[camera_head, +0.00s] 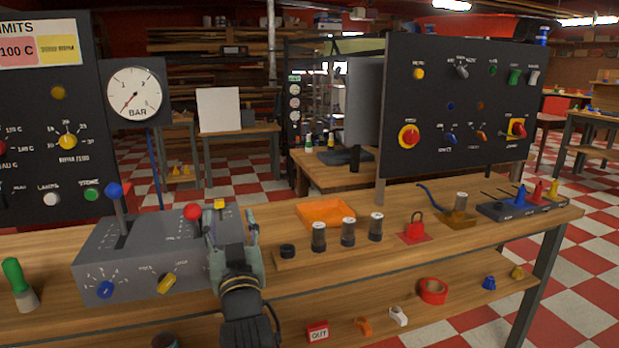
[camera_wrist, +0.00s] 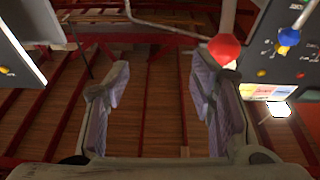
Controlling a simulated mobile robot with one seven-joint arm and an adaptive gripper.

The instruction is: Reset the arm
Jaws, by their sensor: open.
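My gripper (camera_head: 231,229) points upward in front of the grey lever box (camera_head: 140,262) on the bench. Its two fingers stand apart in the wrist view (camera_wrist: 160,80), with nothing between them. A red ball knob (camera_head: 193,211) on the box shows just left of my gripper in the head view. In the wrist view the red knob (camera_wrist: 224,48) on its light rod lies beside the right finger, outside the jaws. I cannot tell whether they touch. My arm and gripper hide part of the box's right end.
A blue-knobbed lever (camera_head: 114,190) stands on the box's left. To the right are an orange tray (camera_head: 325,213), several dark-and-metal cylinders (camera_head: 348,232) and a red padlock (camera_head: 415,229). A black control panel (camera_head: 455,105) stands behind. The lower shelf holds red tape (camera_head: 433,291).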

